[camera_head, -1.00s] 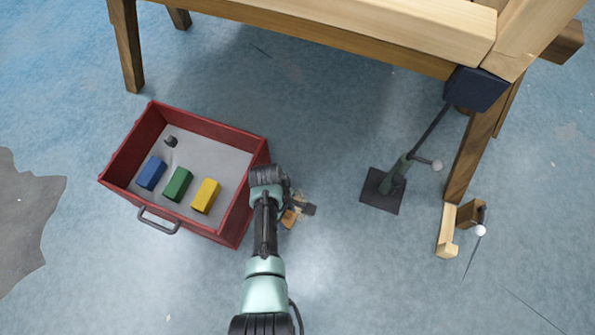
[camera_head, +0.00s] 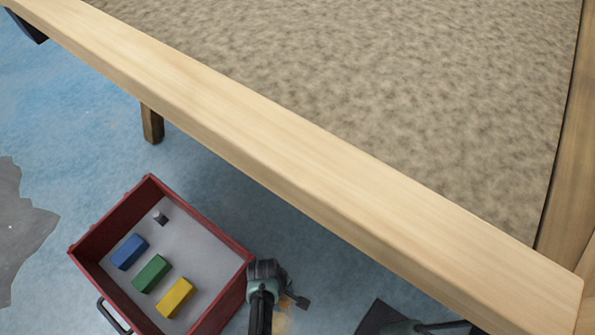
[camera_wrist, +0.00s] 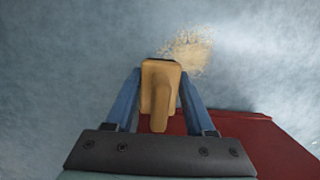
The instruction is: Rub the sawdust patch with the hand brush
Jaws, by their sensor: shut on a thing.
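The hand brush (camera_wrist: 158,98) has a tan wooden body and handle. My gripper (camera_wrist: 160,76) is shut on it, with one blue finger on each side in the wrist view. The sawdust patch (camera_wrist: 190,50) is a pale, crumbly spot on the blue floor, just beyond the brush and slightly right of it in the wrist view. I cannot tell whether the brush touches the floor. In the head view my gripper (camera_head: 288,297) is at the right of the red box, and my arm hides most of the brush and sawdust.
The red box (camera_head: 215,313) stands close beside my gripper, holding blue (camera_head: 129,251), green (camera_head: 151,273) and yellow (camera_head: 175,298) blocks. It also shows in the wrist view (camera_wrist: 262,140). A large wooden frame (camera_head: 250,125) with a sandy panel (camera_head: 400,90) spans above.

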